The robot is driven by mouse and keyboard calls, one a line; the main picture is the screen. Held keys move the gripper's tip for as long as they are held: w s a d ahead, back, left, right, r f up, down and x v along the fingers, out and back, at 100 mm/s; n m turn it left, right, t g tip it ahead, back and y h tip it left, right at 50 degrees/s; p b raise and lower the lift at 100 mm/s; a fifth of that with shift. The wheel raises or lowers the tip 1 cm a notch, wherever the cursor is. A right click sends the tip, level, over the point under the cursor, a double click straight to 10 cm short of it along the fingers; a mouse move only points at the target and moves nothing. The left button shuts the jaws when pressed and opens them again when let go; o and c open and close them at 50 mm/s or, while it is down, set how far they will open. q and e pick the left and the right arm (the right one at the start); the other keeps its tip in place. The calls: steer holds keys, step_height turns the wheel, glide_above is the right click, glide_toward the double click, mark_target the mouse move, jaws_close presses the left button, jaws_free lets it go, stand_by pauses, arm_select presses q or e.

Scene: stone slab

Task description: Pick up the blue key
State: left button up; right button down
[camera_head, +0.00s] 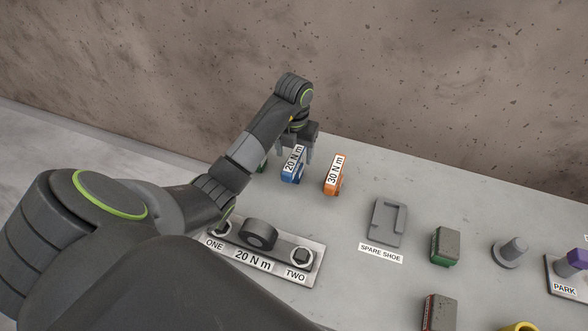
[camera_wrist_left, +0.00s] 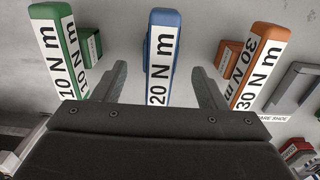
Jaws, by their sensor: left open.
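The blue key (camera_head: 292,168) is a blue block labelled "20 N m" standing on the grey slab in the head view. My left gripper (camera_head: 297,152) is over it, pointing down, with its fingers open. In the left wrist view the blue key (camera_wrist_left: 162,60) lies between the two spread fingers of my left gripper (camera_wrist_left: 160,85), with a gap on each side. The fingers do not visibly touch it. My right gripper is not in view.
An orange "30 N m" key (camera_head: 334,177) stands close on the right, and a green "10 N m" key (camera_wrist_left: 62,50) on the left. A plate marked "20 N m" (camera_head: 262,262), a spare shoe (camera_head: 386,222) and a green block (camera_head: 445,246) are nearer. A stone wall (camera_head: 430,90) rises behind.

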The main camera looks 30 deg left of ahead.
mark_target(294, 158)
arm_select(q)
steer(key=shift+f+b, duration=0.35)
steer(key=shift+f, duration=0.1)
step_height(294, 158, down, 3)
steer(key=b, duration=0.2)
steer(key=shift+s+r+b, duration=0.1)
steer(key=shift+r+b, duration=0.05)
steer(key=shift+b, duration=0.15)
steer(key=shift+f+p, duration=0.35)
steer(key=shift+p, duration=0.2)
steer(key=shift+f, duration=0.45)
steer(key=shift+r, duration=0.1)
jaws_close()
